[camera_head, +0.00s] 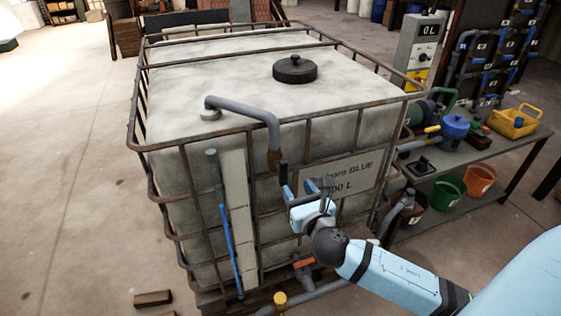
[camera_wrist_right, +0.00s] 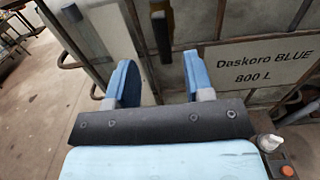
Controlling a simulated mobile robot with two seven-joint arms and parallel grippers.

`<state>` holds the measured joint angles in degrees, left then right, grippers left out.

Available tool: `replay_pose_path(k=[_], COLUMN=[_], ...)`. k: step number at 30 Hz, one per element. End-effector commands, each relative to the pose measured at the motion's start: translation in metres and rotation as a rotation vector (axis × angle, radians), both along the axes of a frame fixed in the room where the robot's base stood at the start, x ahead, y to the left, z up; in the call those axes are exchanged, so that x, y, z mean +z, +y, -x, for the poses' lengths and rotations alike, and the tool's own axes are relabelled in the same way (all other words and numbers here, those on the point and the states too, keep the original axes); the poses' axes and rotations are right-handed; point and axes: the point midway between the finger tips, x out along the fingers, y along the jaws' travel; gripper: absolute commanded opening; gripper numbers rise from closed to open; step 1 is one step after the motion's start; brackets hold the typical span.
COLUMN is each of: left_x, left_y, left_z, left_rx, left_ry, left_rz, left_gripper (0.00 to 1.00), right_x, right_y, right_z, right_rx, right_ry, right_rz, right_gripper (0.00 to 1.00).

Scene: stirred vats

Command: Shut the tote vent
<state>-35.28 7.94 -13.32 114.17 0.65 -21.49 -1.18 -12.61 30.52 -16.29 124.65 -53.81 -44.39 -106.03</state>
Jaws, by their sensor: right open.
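The tote (camera_head: 240,75) is a large whitish tank in a rusty bar cage. Its vent pipe (camera_head: 245,108) is a grey tube that rises from the top and bends down over the front. A brass-coloured valve (camera_head: 274,158) sits at its lower end with a dark, roughly upright handle (camera_head: 283,175). My right gripper (camera_head: 299,190) is open and empty just below and in front of the valve. In the right wrist view the dark handle (camera_wrist_right: 161,35) appears between the two blue fingers (camera_wrist_right: 157,72), a little above their tips; contact cannot be told. My left gripper is out of view.
A label plate (camera_head: 345,177) reading "Daskoro BLUE 800 L" is beside the gripper. A black lid (camera_head: 295,69) is on the tote's top. Open floor (camera_head: 60,170) lies left.

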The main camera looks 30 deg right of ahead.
Motion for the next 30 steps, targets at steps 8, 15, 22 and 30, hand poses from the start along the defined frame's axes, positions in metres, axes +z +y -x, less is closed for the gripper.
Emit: replay_pose_path(k=[8,15,22,30], left_x=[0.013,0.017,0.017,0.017], left_y=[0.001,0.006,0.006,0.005], left_z=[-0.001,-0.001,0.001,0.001], left_rx=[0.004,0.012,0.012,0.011], left_ry=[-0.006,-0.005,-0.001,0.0], left_rz=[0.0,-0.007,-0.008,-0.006], left_gripper=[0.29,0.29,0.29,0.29], right_x=[0.003,0.001,0.0,0.0], right_y=[-0.014,-0.024,-0.027,-0.028], right_z=[-0.058,-0.099,-0.115,-0.116], right_rx=[-0.002,-0.001,0.001,0.001], right_ry=[0.0,0.002,0.002,0.002], right_rz=[-0.004,-0.006,-0.007,-0.007], right_gripper=[0.48,0.48,0.48,0.48])
